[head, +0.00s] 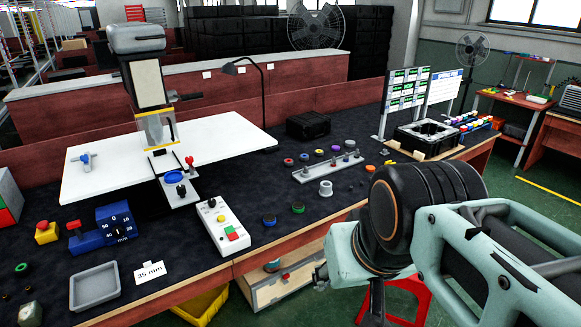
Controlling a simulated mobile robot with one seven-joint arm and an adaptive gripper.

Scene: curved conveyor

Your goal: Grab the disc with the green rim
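A small disc with a green rim (298,208) lies flat on the dark mat near the front edge of the bench, in the middle of the head view. Another small green ring (22,268) lies at the far left of the bench. My arm enters from the right, and its wrist hangs in front of the bench's edge, right of the central discs and apart from them.
A white button box (222,226) stands left of the disc. A metal rail with pegs (328,167) and several coloured discs lie behind it. A black lamp (262,90) and a machine with a white table (100,178) stand further back. A red stool (408,290) is below the bench.

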